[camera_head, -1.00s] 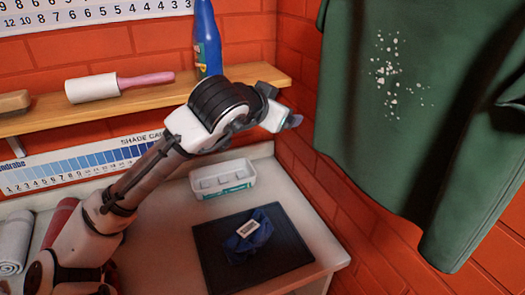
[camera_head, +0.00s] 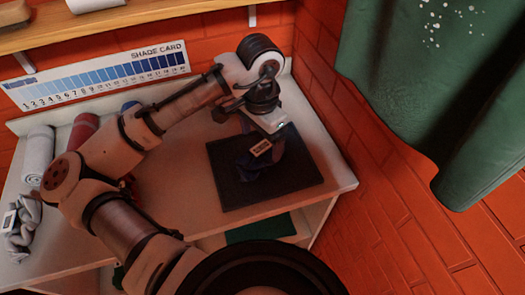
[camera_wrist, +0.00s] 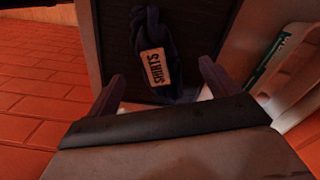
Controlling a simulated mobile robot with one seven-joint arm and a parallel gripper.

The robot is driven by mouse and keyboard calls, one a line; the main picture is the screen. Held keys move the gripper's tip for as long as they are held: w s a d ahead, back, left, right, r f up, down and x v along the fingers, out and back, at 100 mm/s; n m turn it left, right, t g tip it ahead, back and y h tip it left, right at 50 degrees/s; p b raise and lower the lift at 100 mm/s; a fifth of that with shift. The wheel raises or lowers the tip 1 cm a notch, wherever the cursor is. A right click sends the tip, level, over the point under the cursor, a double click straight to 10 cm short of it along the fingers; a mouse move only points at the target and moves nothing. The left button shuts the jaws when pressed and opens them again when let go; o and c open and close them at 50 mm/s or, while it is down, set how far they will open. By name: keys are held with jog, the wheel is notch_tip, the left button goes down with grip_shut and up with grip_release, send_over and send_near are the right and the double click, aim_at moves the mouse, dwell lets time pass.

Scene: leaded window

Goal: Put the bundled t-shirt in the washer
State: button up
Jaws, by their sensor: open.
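A dark blue cloth bundle with a white tag (camera_head: 262,158) lies on the black mat (camera_head: 235,193) on the counter. Whether a finger touches the cloth, I cannot tell. No washer is recognisable.
A grey knotted bundle with a tag (camera_head: 22,225) and rolled grey (camera_head: 38,155) and red (camera_head: 84,130) towels are at the counter's left. A green garment (camera_head: 425,90) hangs at right. A shelf (camera_head: 140,22) runs above.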

aim_at(262, 154)
jog(key=shift+s+d+f+p, duration=0.1)
jog(key=shift+f+p, duration=0.35)
jog(key=shift+f, duration=1.1)
jog(key=shift+s+d+f+p, duration=0.1)
jog(key=shift+f+p, duration=0.3)
jog(key=shift+f, duration=1.1)
jog(key=c, duration=1.2)
jog(key=shift+r, duration=0.1)
jog(key=shift+c, duration=0.2)
